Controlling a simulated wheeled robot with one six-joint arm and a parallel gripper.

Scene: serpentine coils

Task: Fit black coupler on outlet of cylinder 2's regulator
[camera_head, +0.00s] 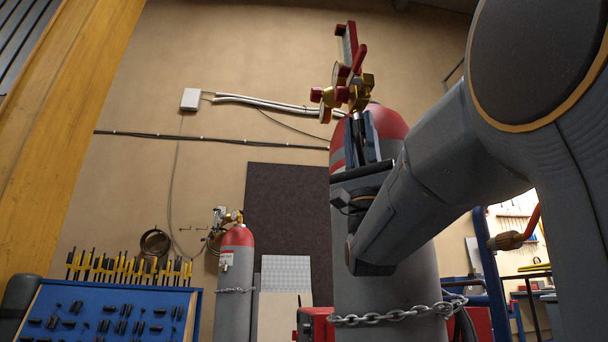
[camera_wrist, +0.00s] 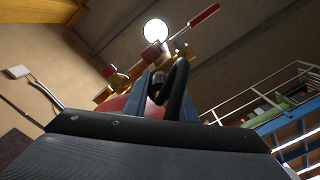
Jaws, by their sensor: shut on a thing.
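A large grey cylinder (camera_head: 385,285) with a red top stands in front of me. Its brass regulator (camera_head: 356,92), with red knobs, shows above my gripper (camera_head: 361,124). In the wrist view the regulator's brass parts and red handle (camera_wrist: 203,16) rise beyond my fingers. My gripper is shut on the black coupler, whose curved black hose (camera_wrist: 180,88) loops up between the blue-grey fingers. The fingertips are close below the regulator. The coupler's mouth is mostly hidden, and I cannot tell whether it touches the outlet. No cylinder number is readable.
A smaller grey cylinder (camera_head: 237,268) with a red top stands further back, chained. A blue rack (camera_head: 100,318) with black and yellow tools is at lower left. A chain (camera_head: 395,313) wraps the near cylinder. A yellow post (camera_head: 70,110) rises at left. A blue frame (camera_head: 497,280) stands at right.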

